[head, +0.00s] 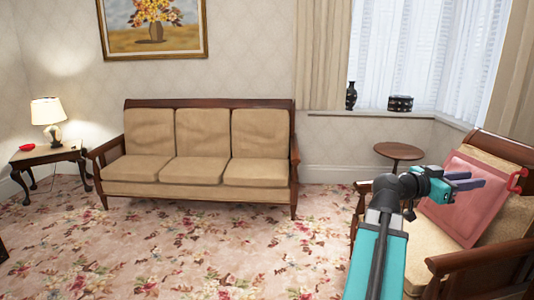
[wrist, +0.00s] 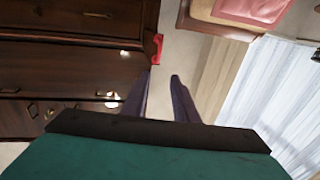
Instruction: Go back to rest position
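My teal arm reaches in from the lower right of the head view. My gripper (head: 474,183) is in front of the wooden armchair (head: 447,261) and its pink cushion (head: 462,205). In the wrist view, my gripper's (wrist: 160,75) two dark purple fingers are apart, with nothing between them. The gripper is open and empty.
A beige sofa (head: 201,155) stands against the back wall. A round wooden table (head: 399,151) is behind my arm. A side table (head: 45,153) holds a lamp (head: 47,113). Dark wooden drawers (wrist: 60,60) show in the wrist view. Carpet (head: 180,250) is clear.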

